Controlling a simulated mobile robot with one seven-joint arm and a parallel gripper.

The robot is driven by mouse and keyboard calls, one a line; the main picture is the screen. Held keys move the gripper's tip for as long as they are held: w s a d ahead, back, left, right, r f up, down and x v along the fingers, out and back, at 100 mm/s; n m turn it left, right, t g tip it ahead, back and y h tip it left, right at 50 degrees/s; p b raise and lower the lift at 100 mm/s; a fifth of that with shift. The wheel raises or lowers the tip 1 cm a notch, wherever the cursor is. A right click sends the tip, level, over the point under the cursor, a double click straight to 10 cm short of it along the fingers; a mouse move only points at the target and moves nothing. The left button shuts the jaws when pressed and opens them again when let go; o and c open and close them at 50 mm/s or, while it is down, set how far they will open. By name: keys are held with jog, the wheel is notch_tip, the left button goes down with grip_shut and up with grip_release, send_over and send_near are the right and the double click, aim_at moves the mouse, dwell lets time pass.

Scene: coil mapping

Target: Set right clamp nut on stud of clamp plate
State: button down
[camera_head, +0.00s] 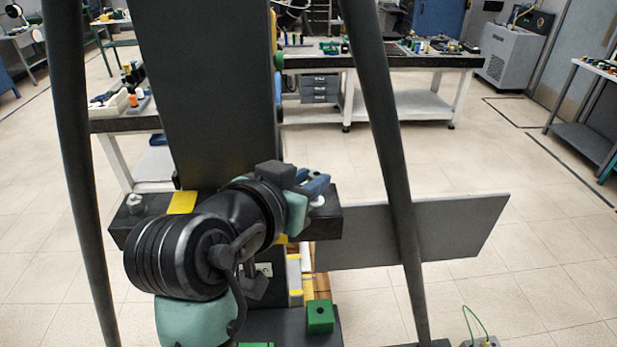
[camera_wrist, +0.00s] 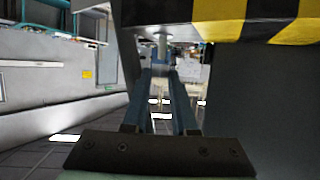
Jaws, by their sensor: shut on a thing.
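The clamp plate (camera_head: 270,222) is a dark bar with yellow marks; its striped edge (camera_wrist: 245,22) crosses the top of the wrist view. The left clamp nut (camera_head: 135,202) sits at the plate's left end. My gripper (camera_head: 318,183) is at the right end, its blue fingers closed together. The fingers (camera_wrist: 161,68) are shut on the right clamp nut, a small pale piece (camera_head: 318,201) at their tips. In the wrist view, a short silver shank (camera_wrist: 162,42) shows at the tips, under the plate's edge. I cannot tell whether the nut is seated on the stud.
A dark column (camera_head: 210,90) rises behind the plate, and slanted grey posts (camera_head: 385,150) stand on both sides. A grey panel (camera_head: 455,230) lies at the right. A green block (camera_head: 320,316) is below. Workbenches (camera_head: 400,62) stand at the back; the right floor is mostly open.

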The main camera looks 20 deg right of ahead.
jog(key=shift+f, duration=0.5)
dwell(1.0)
jog(key=shift+w+a+m+g+h, duration=0.1)
jog(key=shift+a+m+g+h, duration=0.05)
jog(key=shift+m+g+h, duration=0.25)
jog(key=shift+w+a+m+g+h, duration=0.1)
jog(key=shift+m+g+h, duration=0.2)
jog(key=shift+m+g, duration=0.2)
jog(key=shift+w+a+f+m+g+h, duration=0.15)
jog(key=shift+m+g+h, duration=0.3)
jog(key=shift+m+g, duration=0.4)
jog(key=shift+w+d+m+g+h, duration=0.1)
jog(key=shift+m+g+h, duration=0.35)
jog(key=shift+m+g, duration=0.4)
jog(key=c, duration=0.6)
grip_release()
jog(key=shift+a+b, duration=0.1)
jog(key=shift+b, duration=0.2)
